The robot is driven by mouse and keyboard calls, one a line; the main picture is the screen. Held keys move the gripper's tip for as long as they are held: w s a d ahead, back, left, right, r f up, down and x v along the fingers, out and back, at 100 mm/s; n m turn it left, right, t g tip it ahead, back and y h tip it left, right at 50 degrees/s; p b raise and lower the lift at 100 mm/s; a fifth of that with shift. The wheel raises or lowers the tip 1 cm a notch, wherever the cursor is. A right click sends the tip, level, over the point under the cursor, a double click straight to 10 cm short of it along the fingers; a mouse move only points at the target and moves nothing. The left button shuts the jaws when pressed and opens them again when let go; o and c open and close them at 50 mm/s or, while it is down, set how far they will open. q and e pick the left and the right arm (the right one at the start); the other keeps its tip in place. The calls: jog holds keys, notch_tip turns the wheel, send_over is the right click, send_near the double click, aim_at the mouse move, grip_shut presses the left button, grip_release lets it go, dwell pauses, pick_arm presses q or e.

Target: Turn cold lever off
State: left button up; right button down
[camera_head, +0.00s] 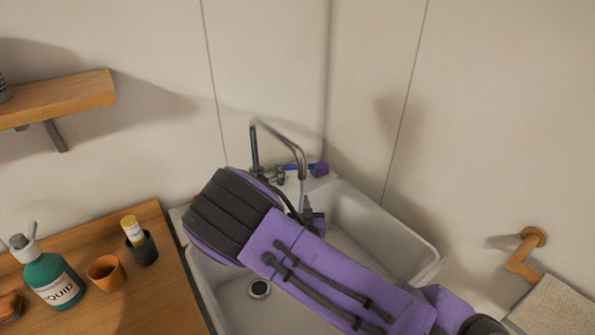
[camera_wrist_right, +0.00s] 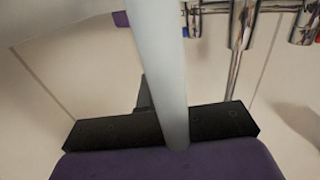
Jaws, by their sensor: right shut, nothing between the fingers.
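The chrome faucet (camera_head: 254,145) stands at the back of the white sink, its spout bent over the basin. A pale stream of water (camera_head: 303,193) falls from the spout; it crosses the wrist view as a wide column (camera_wrist_right: 160,70). A blue-marked lever (camera_head: 293,167) is at the right of the faucet; a bit of blue shows in the wrist view (camera_wrist_right: 184,32). My right gripper (camera_head: 312,217) is shut and empty, over the basin in front of and below the lever, apart from it. In the wrist view the stream partly covers the fingers. My left gripper is out of view.
The sink (camera_head: 425,240) surrounds my right arm. A wooden counter (camera_head: 160,285) at left holds a green bottle (camera_head: 52,281), an orange cup (camera_head: 105,272) and a dark cup (camera_head: 143,250).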

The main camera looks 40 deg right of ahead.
aim_at(295, 167)
jog(key=p+x, duration=0.1)
jog(key=x, duration=0.3)
jog(key=p+x, duration=0.1)
jog(key=x, duration=0.3)
jog(key=d+p+x, duration=0.1)
jog(key=x, duration=0.3)
jog(key=shift+s+d+r, duration=0.1)
jog(key=shift+s+r, duration=0.15)
jog(key=shift+w+d+f, duration=0.15)
jog(key=shift+w, duration=0.15)
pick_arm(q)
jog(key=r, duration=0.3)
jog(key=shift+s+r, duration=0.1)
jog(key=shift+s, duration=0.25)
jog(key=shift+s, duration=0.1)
pick_arm(e)
jog(key=shift+d, duration=0.1)
